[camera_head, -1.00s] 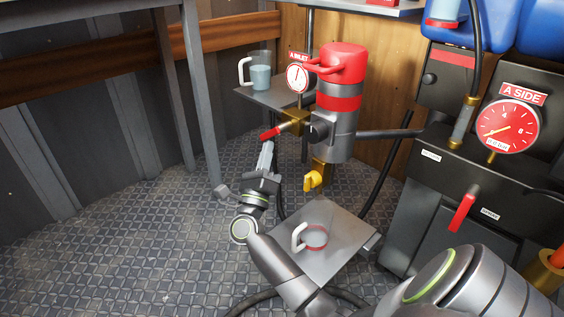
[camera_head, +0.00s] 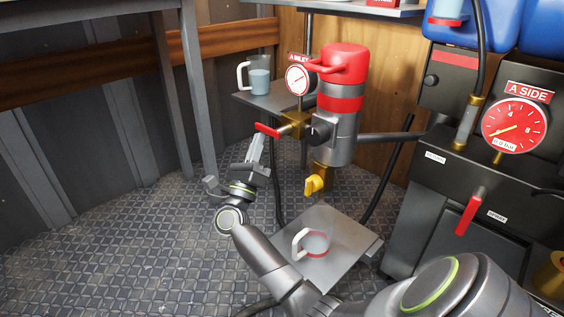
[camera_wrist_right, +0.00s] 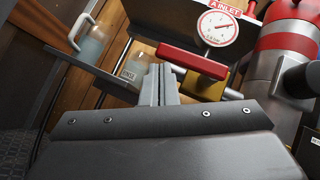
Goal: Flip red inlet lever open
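The red inlet lever (camera_head: 267,130) sits on the brass inlet valve (camera_head: 293,124) at the left of the red and grey pump. It points left and slightly up in the head view. It also shows in the right wrist view as a red bar (camera_wrist_right: 190,58). My right gripper (camera_head: 257,138) is just below and left of the lever's tip. Its fingers (camera_wrist_right: 161,70) are together with nothing visible between them, close to the lever's left end. I cannot tell whether they touch it. The inlet gauge (camera_head: 297,80) stands above the valve. My left gripper is out of view.
A pitcher (camera_head: 257,76) stands on a small shelf behind the valve. A yellow valve handle (camera_head: 314,185) hangs below the pump, above a tray (camera_head: 335,262) with another pitcher (camera_head: 311,243). A black machine with an A SIDE gauge (camera_head: 514,126) stands right. Floor at left is clear.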

